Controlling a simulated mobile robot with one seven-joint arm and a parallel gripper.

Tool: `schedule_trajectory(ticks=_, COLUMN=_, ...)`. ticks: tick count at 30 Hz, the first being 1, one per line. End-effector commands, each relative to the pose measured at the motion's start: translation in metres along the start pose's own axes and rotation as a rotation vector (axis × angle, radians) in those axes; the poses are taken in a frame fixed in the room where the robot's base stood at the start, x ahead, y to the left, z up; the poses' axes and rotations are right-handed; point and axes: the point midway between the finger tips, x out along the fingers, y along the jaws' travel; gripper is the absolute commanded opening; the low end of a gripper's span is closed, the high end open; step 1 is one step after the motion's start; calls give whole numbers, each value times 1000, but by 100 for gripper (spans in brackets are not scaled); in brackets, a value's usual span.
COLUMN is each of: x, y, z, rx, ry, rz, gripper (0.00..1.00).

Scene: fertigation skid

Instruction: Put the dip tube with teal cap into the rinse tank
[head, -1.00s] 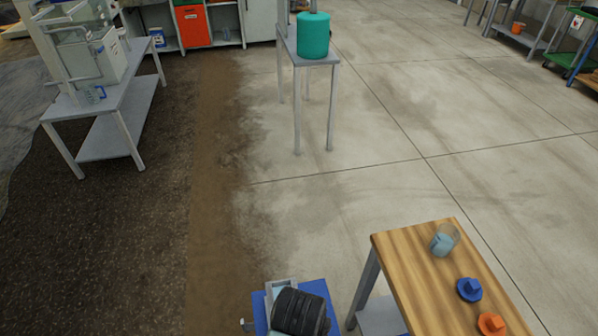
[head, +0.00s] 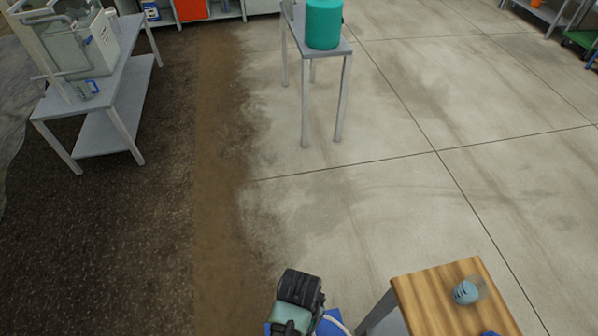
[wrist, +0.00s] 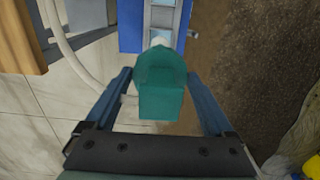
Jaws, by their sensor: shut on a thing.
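In the wrist view my gripper (wrist: 160,82) is shut on the teal cap of the dip tube (wrist: 160,95), a blocky teal piece between the two dark blue fingers. A small pale tip shows beyond the cap; the rest of the tube is hidden. A white hose (wrist: 72,60) curves beside the left finger, and I cannot tell whether it joins the cap. In the head view a teal cylindrical tank (head: 323,22) stands on a grey stand, and a white box-shaped tank (head: 92,50) stands on the left table. I cannot tell which is the rinse tank.
A wooden table (head: 440,295) with a clear beaker (head: 469,290) is at lower right. Shelving (head: 215,12) is at the back. The floor between the left table and the stand is clear.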

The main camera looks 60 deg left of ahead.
Motion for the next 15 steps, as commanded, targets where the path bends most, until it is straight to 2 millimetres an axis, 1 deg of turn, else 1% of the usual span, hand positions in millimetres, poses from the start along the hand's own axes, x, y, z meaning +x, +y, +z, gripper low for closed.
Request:
schedule_trajectory(ticks=5, x=8, y=0, z=0, rx=0, ry=0, rz=0, gripper=0)
schedule_trajectory(ticks=15, x=38, y=0, z=0, rx=0, ry=0, rz=0, gripper=0)
